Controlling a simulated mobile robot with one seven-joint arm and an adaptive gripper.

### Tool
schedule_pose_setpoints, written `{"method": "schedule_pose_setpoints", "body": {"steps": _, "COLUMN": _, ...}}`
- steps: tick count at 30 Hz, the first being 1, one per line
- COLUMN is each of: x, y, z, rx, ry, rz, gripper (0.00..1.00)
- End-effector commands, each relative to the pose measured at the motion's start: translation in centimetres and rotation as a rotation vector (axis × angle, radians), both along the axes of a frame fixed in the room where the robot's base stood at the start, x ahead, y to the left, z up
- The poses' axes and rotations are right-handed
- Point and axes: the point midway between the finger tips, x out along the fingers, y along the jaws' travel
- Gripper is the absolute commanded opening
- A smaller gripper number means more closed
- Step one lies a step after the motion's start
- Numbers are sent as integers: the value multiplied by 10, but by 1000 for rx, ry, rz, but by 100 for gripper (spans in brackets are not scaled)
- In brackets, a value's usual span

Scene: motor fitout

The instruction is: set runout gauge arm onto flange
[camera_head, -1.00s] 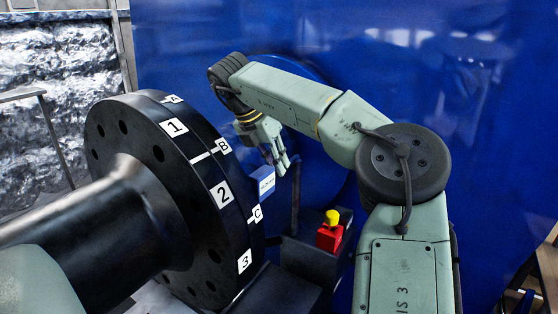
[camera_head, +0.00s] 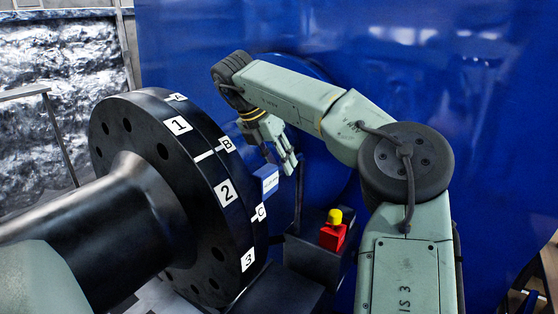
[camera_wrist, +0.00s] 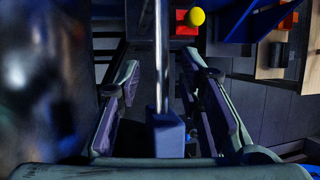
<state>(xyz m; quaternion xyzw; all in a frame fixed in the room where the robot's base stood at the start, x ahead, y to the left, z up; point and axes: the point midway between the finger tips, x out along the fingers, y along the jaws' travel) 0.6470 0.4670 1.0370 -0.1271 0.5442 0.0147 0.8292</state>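The black flange (camera_head: 160,222) fills the left of the head view, with labels 1, 2, 3 and A, B, C on its rim. A small blue block with a pale label (camera_head: 266,181), seemingly the runout gauge, sits close beside the rim between B and C. I cannot tell whether it touches the rim. My gripper (camera_head: 289,168) is just above and right of the block. In the wrist view my gripper (camera_wrist: 168,95) is open, its fingers spread on either side of the blue block (camera_wrist: 169,136) and a thin metal rod (camera_wrist: 161,60). Neither finger visibly grips them.
A red block with a yellow knob (camera_head: 333,232) stands on a dark bracket below my gripper. It also shows in the wrist view (camera_wrist: 186,25). A large blue housing (camera_head: 480,130) closes off the back. Wooden pieces (camera_wrist: 272,58) lie at the wrist view's upper right.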

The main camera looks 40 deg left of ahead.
Motion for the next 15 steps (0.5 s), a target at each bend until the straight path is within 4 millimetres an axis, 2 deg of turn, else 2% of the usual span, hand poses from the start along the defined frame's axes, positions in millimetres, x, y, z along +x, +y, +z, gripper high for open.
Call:
{"method": "schedule_pose_setpoints", "body": {"steps": 5, "x": -6, "y": 2, "z": 14, "rx": 3, "ry": -3, "rz": 0, "gripper": 33}}
{"method": "schedule_pose_setpoints", "body": {"steps": 15, "x": -28, "y": 9, "z": 61, "rx": 3, "ry": 1, "rz": 0, "gripper": 33}}
